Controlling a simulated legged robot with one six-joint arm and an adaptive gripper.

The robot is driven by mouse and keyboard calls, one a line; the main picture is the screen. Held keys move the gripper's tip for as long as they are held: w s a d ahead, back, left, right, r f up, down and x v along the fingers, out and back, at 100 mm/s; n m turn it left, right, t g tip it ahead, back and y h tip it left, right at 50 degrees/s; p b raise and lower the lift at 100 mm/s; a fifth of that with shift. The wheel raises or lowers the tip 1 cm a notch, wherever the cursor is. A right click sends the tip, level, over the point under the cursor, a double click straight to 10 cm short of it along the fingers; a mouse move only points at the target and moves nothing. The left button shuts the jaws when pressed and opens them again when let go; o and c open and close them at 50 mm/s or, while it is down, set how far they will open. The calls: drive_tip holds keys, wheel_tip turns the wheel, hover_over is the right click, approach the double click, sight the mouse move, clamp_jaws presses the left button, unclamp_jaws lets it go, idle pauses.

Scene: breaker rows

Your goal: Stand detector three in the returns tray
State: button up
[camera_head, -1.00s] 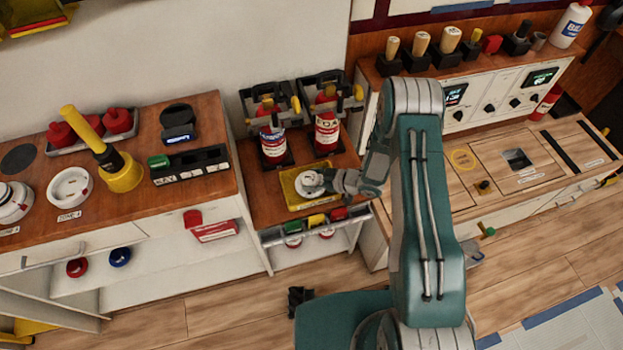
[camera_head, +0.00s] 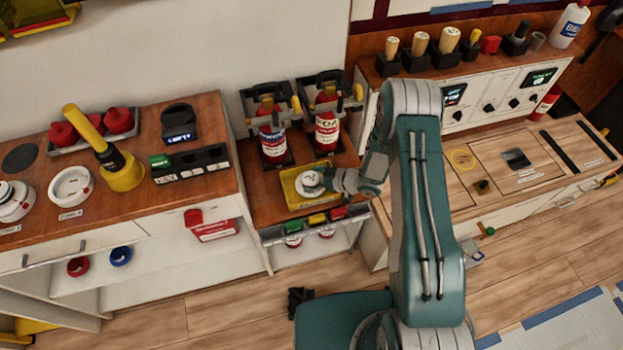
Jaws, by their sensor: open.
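The yellow returns tray (camera_head: 291,197) sits on the lower wooden shelf, in front of two fire extinguishers. A round white detector (camera_head: 311,183) is in the tray; I cannot read a number on it. My gripper (camera_head: 328,180) is open at the detector's right side, with its fingers close to it; I cannot tell whether they touch it. The gripper hides the tray's right part. An empty-looking white round base (camera_head: 71,187) and another white detector (camera_head: 14,201) stand on the left counter.
Two red extinguishers (camera_head: 328,132) stand behind the tray. A yellow tool (camera_head: 121,170) with a long handle stands on the left counter. Red, yellow and green items (camera_head: 317,219) line the shelf's front edge. The right bench (camera_head: 480,150) has panels and slots.

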drive_tip(key=v, duration=1.1)
drive_tip(key=w+d+r+m+t+h, duration=0.1)
drive_tip(key=w+d+r+t+h, duration=0.15)
drive_tip(key=r, duration=0.35)
drive_tip(key=w+d+r+m+t+h, duration=0.1)
drive_tip(key=w+d+r+m+h, duration=0.2)
drive_tip(key=r, duration=0.4)
drive_tip(key=w+d+r+t+h, duration=0.1)
drive_tip(key=w+d+r+h, duration=0.1)
drive_tip(key=d+r+h, duration=0.3)
drive_tip(key=s+r+m+h, duration=0.2)
drive_tip(key=s+r+m, duration=0.1)
drive_tip(key=r, duration=0.7)
drive_tip(key=s+r+m+h, duration=0.2)
drive_tip(key=s+r+m, duration=0.2)
drive_tip(key=s+r, duration=0.45)
drive_tip(key=s+a+m+g+y, duration=0.1)
drive_tip(key=s+a, duration=0.1)
drive_tip(key=s, duration=0.7)
drive_tip(key=s+a+r+m+g+y, duration=0.1)
drive_tip(key=s+a+g, duration=0.1)
drive_tip(key=s, duration=0.7)
drive_tip(key=shift+a+r+m, duration=0.3)
drive_tip(key=shift+a+m, duration=0.1)
drive_tip(key=shift+a, duration=0.2)
drive_tip(key=shift+g, duration=0.25)
